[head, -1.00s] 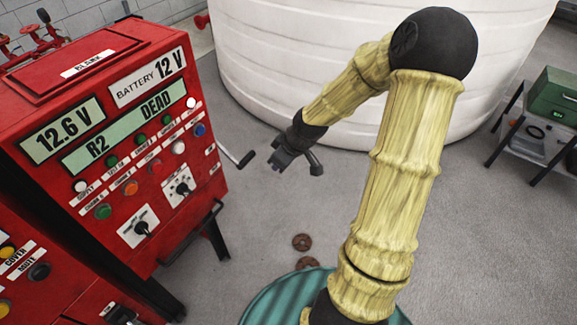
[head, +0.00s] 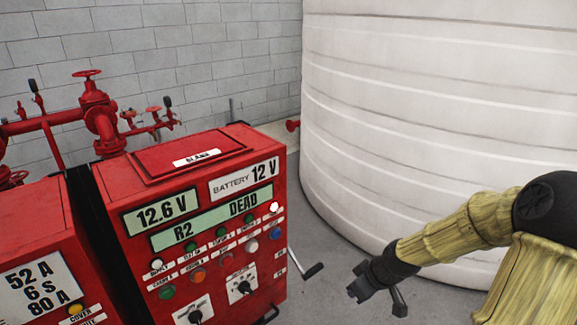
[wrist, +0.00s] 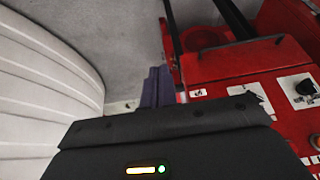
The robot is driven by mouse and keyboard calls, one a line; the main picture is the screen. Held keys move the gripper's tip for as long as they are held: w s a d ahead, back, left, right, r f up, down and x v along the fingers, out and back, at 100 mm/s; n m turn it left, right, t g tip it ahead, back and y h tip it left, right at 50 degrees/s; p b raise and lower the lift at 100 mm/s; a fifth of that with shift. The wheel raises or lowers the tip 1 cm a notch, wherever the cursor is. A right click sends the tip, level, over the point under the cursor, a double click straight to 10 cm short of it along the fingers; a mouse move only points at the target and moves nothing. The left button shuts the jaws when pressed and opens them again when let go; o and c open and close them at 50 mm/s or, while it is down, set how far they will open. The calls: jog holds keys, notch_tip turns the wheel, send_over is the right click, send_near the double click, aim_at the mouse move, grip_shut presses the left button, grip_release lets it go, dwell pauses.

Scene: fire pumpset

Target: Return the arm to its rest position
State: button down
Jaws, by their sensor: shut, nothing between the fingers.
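My gripper (head: 356,291) is at the end of my bent yellow arm, in the lower right of the head view. It hangs in the air to the right of the red control panel (head: 225,262) and in front of the white tank. It is shut and holds nothing. In the wrist view the dark fingers (wrist: 154,88) are close together above the black gripper body, with the red panel (wrist: 238,66) to their right. The panel's displays read 12.6 V, BATTERY 12 V and R2 DEAD.
A crank handle (head: 306,274) sticks out from the panel's right side, left of my gripper. The large white tank (head: 430,110) fills the right background. A second red panel (head: 35,245) stands at the left. Red pipes with valves (head: 98,115) stand behind, by the block wall.

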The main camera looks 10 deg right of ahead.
jog(key=s+a+r+m+g+h, duration=0.1)
jog(key=s+a+r+m+h, duration=0.1)
jog(key=s+a+r+m, duration=0.4)
jog(key=s+a, duration=0.2)
jog(key=s, duration=0.3)
jog(key=shift+s+m+g+h, duration=0.15)
jog(key=shift+m+g+h, duration=0.15)
jog(key=shift+h, duration=0.1)
jog(key=c, duration=2.2)
grip_release()
jog(key=shift+a, duration=0.1)
